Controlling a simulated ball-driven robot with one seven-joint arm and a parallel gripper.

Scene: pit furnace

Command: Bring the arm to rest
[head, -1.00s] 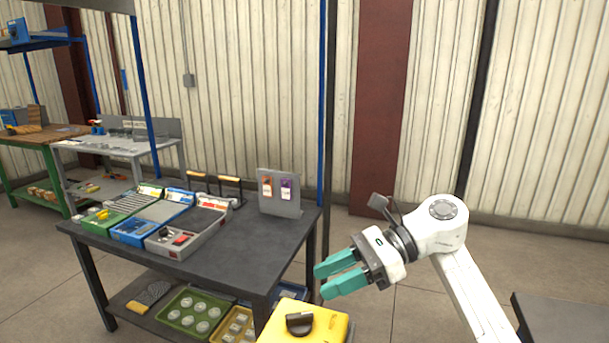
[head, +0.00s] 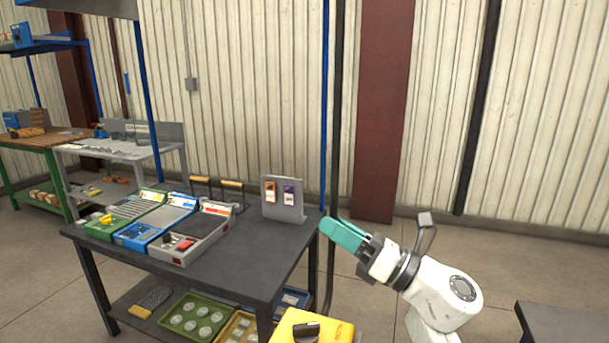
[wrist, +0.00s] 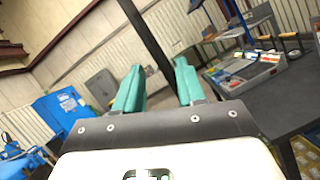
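My gripper (head: 343,232) is at the right of the head view, with teal fingers pointing left and up, beside the right end of the dark workbench. In the wrist view the two teal fingers of my gripper (wrist: 156,85) stand apart with nothing between them, so it is open and empty. It touches nothing that I can see. The white arm hangs in front of the wall and floor. In the head view one finger mostly hides the other.
The dark workbench (head: 245,257) carries green, blue and grey trays (head: 190,243) and a grey stand with two tags (head: 283,200). A yellow box with a black knob (head: 315,328) stands below the arm. A dark tabletop (head: 560,325) is at the lower right. Floor between is clear.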

